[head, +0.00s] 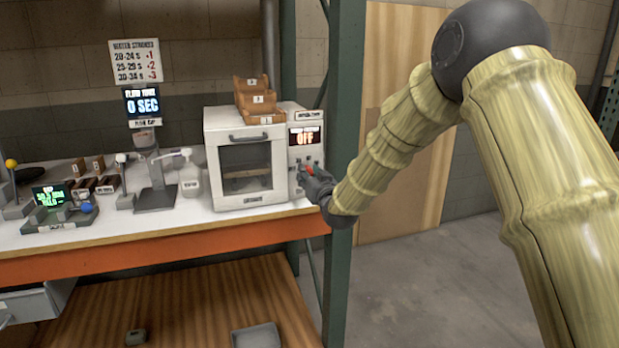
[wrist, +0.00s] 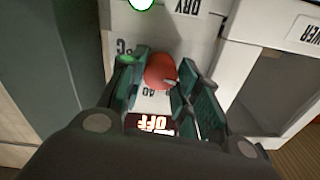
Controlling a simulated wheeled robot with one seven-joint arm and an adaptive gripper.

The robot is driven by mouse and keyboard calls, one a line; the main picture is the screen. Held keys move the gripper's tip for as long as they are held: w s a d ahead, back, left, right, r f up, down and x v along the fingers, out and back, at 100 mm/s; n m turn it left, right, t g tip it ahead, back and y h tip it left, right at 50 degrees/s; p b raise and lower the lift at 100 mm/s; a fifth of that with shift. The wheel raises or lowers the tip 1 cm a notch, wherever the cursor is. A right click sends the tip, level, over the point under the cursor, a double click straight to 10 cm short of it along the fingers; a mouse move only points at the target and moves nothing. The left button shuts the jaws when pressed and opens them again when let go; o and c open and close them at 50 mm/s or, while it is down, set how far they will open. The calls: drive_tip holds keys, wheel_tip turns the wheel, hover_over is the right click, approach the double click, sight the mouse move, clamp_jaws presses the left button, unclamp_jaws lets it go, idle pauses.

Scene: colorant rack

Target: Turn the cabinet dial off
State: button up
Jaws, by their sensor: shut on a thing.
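The white cabinet (head: 215,160) stands on the bench with its windowed door shut. Its control panel on the right has a display (head: 305,138) that reads OFF. The display also shows upside down in the wrist view (wrist: 151,124). A red dial (wrist: 160,71) sits on the panel between the fingers of my gripper (wrist: 160,82). The fingers are closed on the dial's sides. In the head view my gripper (head: 314,178) is at the right side of the panel and covers most of the dial.
A green rack post (head: 345,120) stands just right of the cabinet, close to my arm. Wooden bins (head: 256,98) sit on top of the cabinet. A white pump bottle (head: 189,175) and a grey stand (head: 155,190) are to its left.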

drive_tip(key=shift+f+n, duration=0.15)
drive_tip(key=shift+n, duration=0.25)
drive_tip(key=o, duration=1)
drive_tip(key=v, duration=1.2)
